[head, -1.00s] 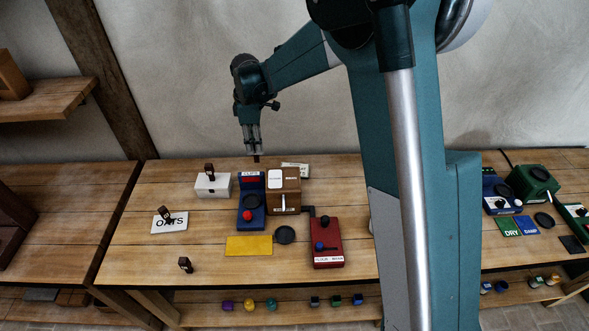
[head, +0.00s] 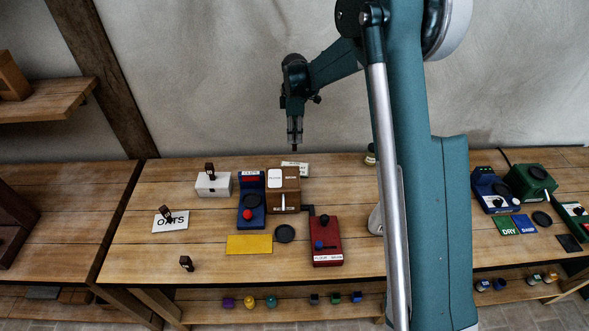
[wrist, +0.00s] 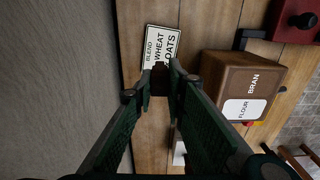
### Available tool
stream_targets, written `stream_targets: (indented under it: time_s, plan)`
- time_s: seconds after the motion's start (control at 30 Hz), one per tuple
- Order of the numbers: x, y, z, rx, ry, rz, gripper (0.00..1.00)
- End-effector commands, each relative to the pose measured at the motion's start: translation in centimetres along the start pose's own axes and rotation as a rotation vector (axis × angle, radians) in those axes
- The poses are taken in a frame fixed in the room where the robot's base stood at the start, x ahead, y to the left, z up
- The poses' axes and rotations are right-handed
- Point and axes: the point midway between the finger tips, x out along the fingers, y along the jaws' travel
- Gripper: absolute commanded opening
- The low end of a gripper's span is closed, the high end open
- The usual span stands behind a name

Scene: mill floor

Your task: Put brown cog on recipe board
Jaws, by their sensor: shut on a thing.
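My gripper (head: 295,143) is shut on a small dark brown piece, the brown cog (head: 295,150), and holds it in the air above the back of the table. In the wrist view the fingers (wrist: 160,74) close around the cog, which is mostly hidden between them. The recipe board (head: 296,167) is a small white card at the table's back, below the gripper. In the wrist view the board (wrist: 161,42) reads BLEND, WHEAT, OATS, and the fingertips overlap its near edge.
A brown FLOUR/BRAN box (head: 285,196) stands just in front of the board, beside a blue machine (head: 251,205). A red machine (head: 325,240) is front right. Similar brown pieces sit on a white box (head: 213,188), an OATS card (head: 171,226) and the bare table.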

Motion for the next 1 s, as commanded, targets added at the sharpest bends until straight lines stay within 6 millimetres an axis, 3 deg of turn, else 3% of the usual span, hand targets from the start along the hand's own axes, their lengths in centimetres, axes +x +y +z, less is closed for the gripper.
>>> stream_targets:
  time_s: [0.57, 1.0]
  plan:
    - [1.1, 0.0, -0.1, 0.0, 0.0, 0.0, 0.05]
    - [6.2, 0.0, -0.1, 0.0, 0.0, 0.0, 0.05]
